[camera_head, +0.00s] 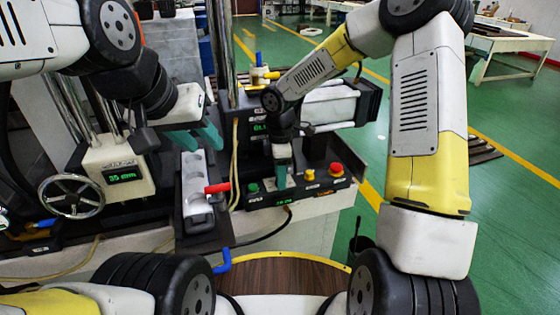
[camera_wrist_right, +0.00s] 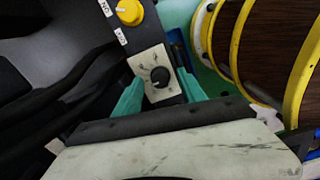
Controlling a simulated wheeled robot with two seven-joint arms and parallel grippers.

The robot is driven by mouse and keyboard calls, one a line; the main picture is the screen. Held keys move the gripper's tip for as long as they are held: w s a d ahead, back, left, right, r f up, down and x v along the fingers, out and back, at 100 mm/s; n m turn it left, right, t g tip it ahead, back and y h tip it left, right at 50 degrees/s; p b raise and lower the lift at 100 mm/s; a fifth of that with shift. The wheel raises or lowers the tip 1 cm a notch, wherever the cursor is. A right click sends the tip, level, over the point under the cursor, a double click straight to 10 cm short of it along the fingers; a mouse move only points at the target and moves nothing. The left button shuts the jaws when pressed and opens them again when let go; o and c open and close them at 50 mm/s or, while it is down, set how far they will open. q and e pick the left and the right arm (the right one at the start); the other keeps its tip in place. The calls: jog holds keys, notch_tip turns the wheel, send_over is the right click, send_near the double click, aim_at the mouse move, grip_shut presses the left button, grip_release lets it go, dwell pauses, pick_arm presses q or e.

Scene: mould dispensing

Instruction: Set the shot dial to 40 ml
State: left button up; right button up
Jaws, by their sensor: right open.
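The shot dial (camera_wrist_right: 160,76) is a small black knob with a pale mark, on a scratched light plate (camera_wrist_right: 152,58). My right gripper (camera_wrist_right: 161,90) is open, with one teal finger on each side of the dial; I cannot tell whether either touches it. In the head view my right gripper (camera_head: 282,182) reaches down to the control box (camera_head: 315,192) and hides the dial. A green readout (camera_head: 285,200) on the box front is too small to read surely. My left gripper (camera_head: 197,139) is open and empty above the grey mould (camera_head: 196,185).
The box carries a green button (camera_head: 253,188), a yellow knob (camera_head: 310,175) and a red button (camera_head: 336,169). A red handle (camera_head: 217,188) sticks out beside the mould. A handwheel (camera_head: 72,195) and a readout (camera_head: 122,177) stand at the left. A blue hook (camera_head: 222,262) is in front.

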grip_shut()
jog(key=shift+m, duration=0.3)
jog(key=m, duration=0.9)
dwell(0.4)
jog(key=shift+m, duration=0.3)
grip_release()
